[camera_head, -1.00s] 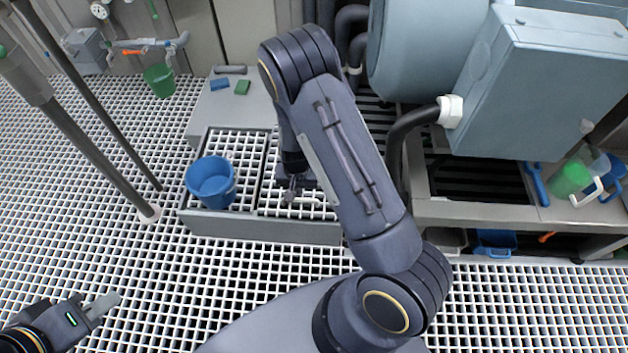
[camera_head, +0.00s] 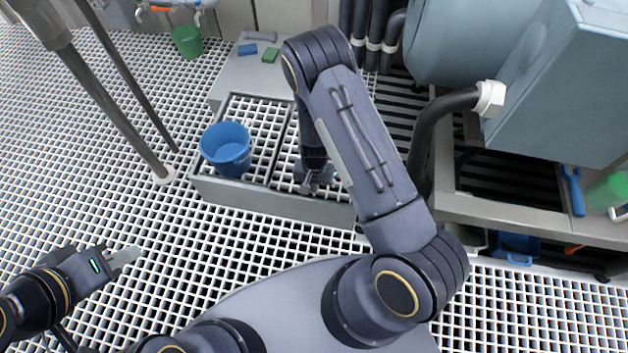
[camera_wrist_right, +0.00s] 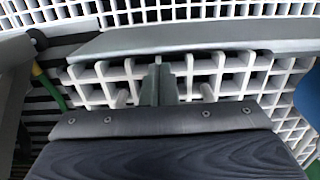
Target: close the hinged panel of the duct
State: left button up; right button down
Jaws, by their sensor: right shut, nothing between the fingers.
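No hinged panel stands out clearly in any view. A large blue-grey box (camera_head: 575,95) and a rounded blue-grey vessel (camera_head: 458,40) stand at the upper right in the head view; I cannot tell whether either belongs to the duct. My right gripper (camera_head: 308,187) hangs low over the grated tray, pointing down. In the right wrist view its fingers (camera_wrist_right: 158,75) are together and empty, above white grating and by a grey bar (camera_wrist_right: 190,42). My left gripper (camera_head: 124,257) is at the lower left over the open floor grating, touching nothing; its jaw opening is unclear.
A blue bucket (camera_head: 226,150) stands in the grated tray (camera_head: 270,197), left of my right gripper. A slanted post (camera_head: 110,100) stands at left. A black hose (camera_head: 440,115) and a grey bench (camera_head: 530,218) lie right of my right arm. The left floor is open.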

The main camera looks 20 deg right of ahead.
pick_arm(q)
jog(key=shift+f, duration=0.2)
pick_arm(e)
jog(key=shift+f, duration=0.55)
